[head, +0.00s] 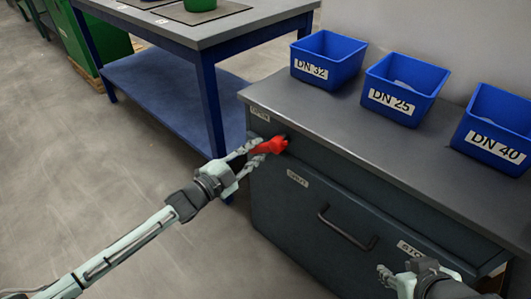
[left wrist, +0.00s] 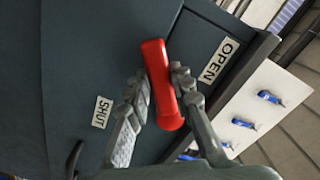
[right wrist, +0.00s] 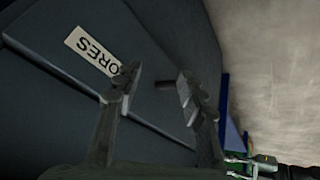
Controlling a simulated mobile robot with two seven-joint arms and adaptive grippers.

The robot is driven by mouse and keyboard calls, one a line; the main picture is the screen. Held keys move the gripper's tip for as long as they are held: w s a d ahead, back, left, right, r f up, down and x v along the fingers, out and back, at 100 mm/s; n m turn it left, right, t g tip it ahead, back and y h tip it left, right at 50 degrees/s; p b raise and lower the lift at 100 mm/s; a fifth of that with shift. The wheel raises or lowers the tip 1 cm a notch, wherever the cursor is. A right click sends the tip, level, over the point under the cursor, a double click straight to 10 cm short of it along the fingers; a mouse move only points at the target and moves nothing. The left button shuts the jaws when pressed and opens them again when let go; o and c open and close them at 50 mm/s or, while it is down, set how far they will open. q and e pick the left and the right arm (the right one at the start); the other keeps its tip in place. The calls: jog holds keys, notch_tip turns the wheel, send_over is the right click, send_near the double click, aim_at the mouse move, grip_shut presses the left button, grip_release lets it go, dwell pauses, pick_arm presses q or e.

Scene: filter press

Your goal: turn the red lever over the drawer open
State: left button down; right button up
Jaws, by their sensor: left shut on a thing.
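The red lever (head: 269,146) is on the front of the dark cabinet (head: 322,190), above the drawer, near the cabinet's left corner. The OPEN label (head: 259,114) is above it and the SHUT label (head: 297,178) below it. My left gripper (head: 254,153) is shut on the lever. In the left wrist view the lever (left wrist: 161,84) lies between both fingers (left wrist: 158,92), with OPEN (left wrist: 218,61) to its right and SHUT (left wrist: 102,112) to its left. My right gripper (head: 402,272) is open and empty by the STORES label (head: 414,250); its spread fingers show in the right wrist view (right wrist: 157,80).
The drawer has a dark bar handle (head: 346,230). Blue bins marked DN 32 (head: 327,59), DN 25 (head: 402,90) and DN 40 (head: 493,128) stand on the cabinet top. A blue-legged workbench (head: 207,30) stands left of the cabinet.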

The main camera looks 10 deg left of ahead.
pick_arm(q)
jog(key=m, duration=0.1)
jog(key=r+m, duration=0.1)
jog(key=m, duration=0.1)
jog(key=a+r+m+p, duration=0.1)
jog(key=shift+w+r+m, duration=0.2)
jog(key=shift+w+m, duration=0.1)
jog(key=shift+r+m, duration=0.75)
jog(key=shift+m, duration=0.65)
pick_arm(e)
jog(key=s+d+f+g+h, duration=0.1)
jog(key=s+d+f+g, duration=0.1)
jog(key=s+d+g, duration=0.1)
jog(key=shift+s+d+f+m, duration=0.4)
jog(key=shift+s+d, duration=0.1)
jog(key=shift+s, duration=0.6)
pick_arm(q)
jog(key=shift+p, duration=0.3)
jog(key=c, duration=1.3)
grip_release()
jog(key=shift+r, duration=0.1)
pick_arm(e)
jog(key=shift+w, duration=0.1)
pick_arm(q)
jog(key=v, duration=1.2)
